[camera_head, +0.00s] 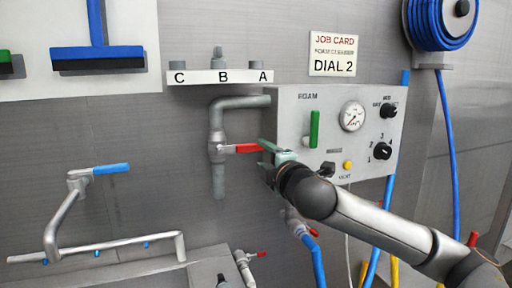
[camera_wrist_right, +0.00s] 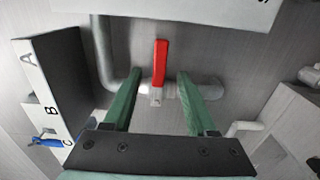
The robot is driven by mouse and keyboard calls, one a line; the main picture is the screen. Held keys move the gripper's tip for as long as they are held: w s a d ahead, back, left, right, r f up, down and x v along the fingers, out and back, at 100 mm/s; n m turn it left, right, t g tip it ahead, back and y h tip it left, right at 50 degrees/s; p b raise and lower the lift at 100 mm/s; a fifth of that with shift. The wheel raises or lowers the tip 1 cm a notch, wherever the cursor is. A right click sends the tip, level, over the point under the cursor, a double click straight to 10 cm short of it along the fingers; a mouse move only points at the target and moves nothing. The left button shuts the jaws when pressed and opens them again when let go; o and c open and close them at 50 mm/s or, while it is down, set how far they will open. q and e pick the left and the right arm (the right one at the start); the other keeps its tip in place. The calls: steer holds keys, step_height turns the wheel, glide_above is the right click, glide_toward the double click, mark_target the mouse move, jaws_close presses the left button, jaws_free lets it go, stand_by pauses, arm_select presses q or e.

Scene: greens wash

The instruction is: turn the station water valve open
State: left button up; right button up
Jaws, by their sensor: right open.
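A valve with a red lever (camera_head: 242,148) sits on a grey wall pipe (camera_head: 217,172), left of the foam panel. The lever points right in the head view, toward my right gripper (camera_head: 265,156). In the right wrist view the red lever (camera_wrist_right: 160,62) stands up between the lines of the two green fingers of my right gripper (camera_wrist_right: 157,85). The fingers are open, one on each side of the lever. I cannot tell whether either finger touches it. My left gripper is not in view.
The foam panel (camera_head: 286,104) with a green handle, gauge and dials is just right of and behind my right gripper. A shelf labelled C, B, A (camera_head: 205,77) is above the pipe. A blue-handled pipe (camera_head: 111,169) is at left. A blue hose (camera_head: 311,257) hangs below.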

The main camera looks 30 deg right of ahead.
mark_target(254, 148)
steer(key=shift+p+x, duration=0.35)
steer(key=shift+x, duration=2.15)
jaws_close()
